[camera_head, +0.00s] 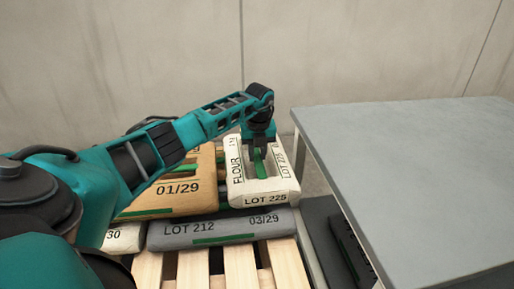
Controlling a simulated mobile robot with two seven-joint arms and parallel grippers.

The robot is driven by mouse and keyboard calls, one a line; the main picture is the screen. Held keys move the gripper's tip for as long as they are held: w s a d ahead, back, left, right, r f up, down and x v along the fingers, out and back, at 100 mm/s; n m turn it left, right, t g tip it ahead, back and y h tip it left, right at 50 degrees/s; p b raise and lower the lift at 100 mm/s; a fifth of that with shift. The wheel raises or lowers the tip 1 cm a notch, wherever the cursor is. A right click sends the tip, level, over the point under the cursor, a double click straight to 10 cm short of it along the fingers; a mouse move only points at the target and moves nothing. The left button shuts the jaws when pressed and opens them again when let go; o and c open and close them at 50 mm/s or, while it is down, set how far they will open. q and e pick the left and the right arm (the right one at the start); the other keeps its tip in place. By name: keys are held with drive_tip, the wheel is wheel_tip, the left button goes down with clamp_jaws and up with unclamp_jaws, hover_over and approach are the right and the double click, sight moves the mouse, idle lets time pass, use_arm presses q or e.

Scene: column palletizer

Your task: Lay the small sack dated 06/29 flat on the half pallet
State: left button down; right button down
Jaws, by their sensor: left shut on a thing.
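My left gripper (259,168) points down into the middle of a white flour sack (265,199) printed LOT 225 and is shut on it. The sack sits behind and above the grey sack's right end; I cannot tell whether it rests on anything. Its date is not readable, and no 06/29 print shows. The wooden slatted pallet (239,264) has bare slats at the front. A grey sack (215,229) marked LOT 212 and 03/29 lies across it. A tan sack (178,192) marked 01/29 lies behind, partly hidden by my left arm. My right gripper is out of view.
A white sack (124,237) ending in 30 lies at the left, mostly hidden by my arm. A large grey table (420,175) stands close on the right, with a dark item (345,245) beside its leg. A concrete wall (370,50) closes the back.

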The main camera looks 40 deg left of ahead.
sight(258, 160)
use_arm(q)
drive_tip(key=shift+w+f, duration=0.15)
drive_tip(key=shift+f, duration=0.1)
idle(0.5)
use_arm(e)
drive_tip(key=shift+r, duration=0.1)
use_arm(q)
drive_tip(key=c, duration=1.2)
unclamp_jaws()
drive_tip(key=shift+s+f+b, duration=0.2)
drive_tip(key=shift+b, duration=0.1)
drive_tip(key=shift+c, duration=0.2)
drive_tip(key=o, duration=0.4)
drive_tip(key=shift+c, duration=0.2)
wheel_tip(258, 160, up, 13)
drive_tip(key=s+d+p, duration=0.1)
drive_tip(key=p, duration=0.3)
drive_tip(key=shift+d, duration=0.25)
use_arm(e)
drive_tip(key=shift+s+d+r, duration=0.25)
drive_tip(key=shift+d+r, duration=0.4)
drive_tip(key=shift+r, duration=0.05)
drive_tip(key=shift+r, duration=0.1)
